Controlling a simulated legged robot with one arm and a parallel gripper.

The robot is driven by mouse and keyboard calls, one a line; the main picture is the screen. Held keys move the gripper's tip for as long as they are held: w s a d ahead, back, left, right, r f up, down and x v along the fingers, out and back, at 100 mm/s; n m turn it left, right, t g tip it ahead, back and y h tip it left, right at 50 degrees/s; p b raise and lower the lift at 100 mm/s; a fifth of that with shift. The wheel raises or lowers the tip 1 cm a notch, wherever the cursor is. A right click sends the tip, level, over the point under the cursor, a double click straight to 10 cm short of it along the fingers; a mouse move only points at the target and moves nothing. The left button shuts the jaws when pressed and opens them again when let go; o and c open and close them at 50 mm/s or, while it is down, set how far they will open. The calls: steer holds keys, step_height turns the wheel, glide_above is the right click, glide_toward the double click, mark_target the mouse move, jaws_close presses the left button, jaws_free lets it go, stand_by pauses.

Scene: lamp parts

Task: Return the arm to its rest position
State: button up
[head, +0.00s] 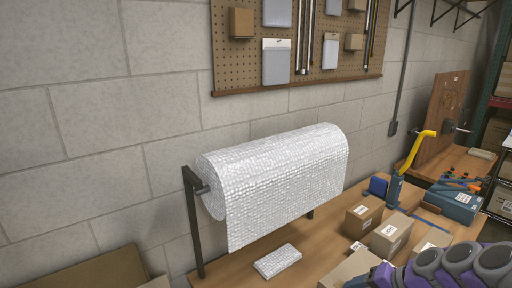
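Part of my arm (460,268), purple and grey with rounded joints, shows at the bottom right corner. It lies in front of the workbench and hides part of the bench top and boxes. The lower part of the arm is cut off by the picture edge. My gripper's fingers do not show. I see no lamp parts that I can make out.
A wooden workbench (232,270) stands against a block wall. A bubble wrap roll (280,175) hangs on a dark stand. Several cardboard boxes (391,235), a wrapped packet (277,261), a blue tool with a yellow handle (416,152) and a blue toolbox (455,205) are on the bench.

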steer(key=s+a+r+n+g+h, duration=0.25)
steer(key=s+a+n+g, duration=0.25)
steer(key=s+a, duration=0.75)
steer(key=s+a+n+g+h, duration=0.1)
steer(key=s+a+n+h, duration=0.1)
steer(key=s, duration=1.1)
steer(key=shift+s+g+h, duration=0.3)
steer(key=shift+g+h, duration=0.1)
steer(key=shift+h, duration=0.35)
steer(key=shift+d, duration=0.15)
